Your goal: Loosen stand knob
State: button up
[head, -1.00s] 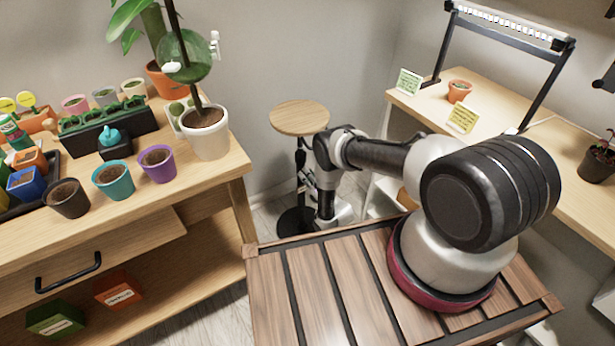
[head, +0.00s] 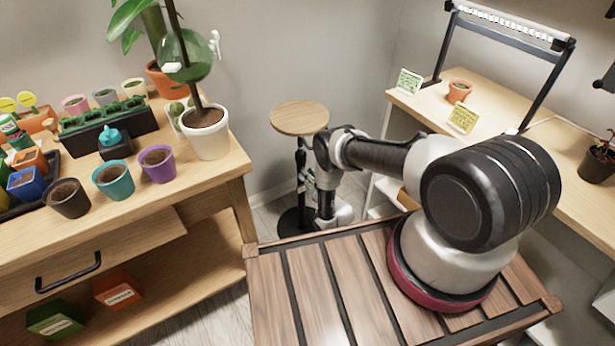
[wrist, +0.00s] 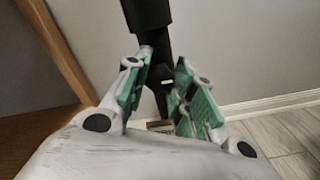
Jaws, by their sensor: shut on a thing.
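The stand (head: 300,118) has a round wooden top on a black column and a dark round base. It is on the floor between the left table and the right shelf. In the wrist view its black column (wrist: 148,14) comes down from the top between my fingers. My gripper (wrist: 164,72) has green-padded fingers on either side of the dark knob (wrist: 162,98) at the column, and is shut on it. The fingers partly hide the knob. In the head view my gripper is small, beside the column under the top, and the knob cannot be made out.
The left table (head: 225,170) holds several pots, a seedling tray and a tall plant in a white pot (head: 206,135) near its right edge. A shelf (head: 425,110) with a lamp frame is at right. My arm passes above a slatted wooden surface (head: 330,290) in front.

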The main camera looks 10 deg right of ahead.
jog(key=o, duration=1.1)
jog(key=shift+c, duration=0.2)
jog(key=v, duration=1.2)
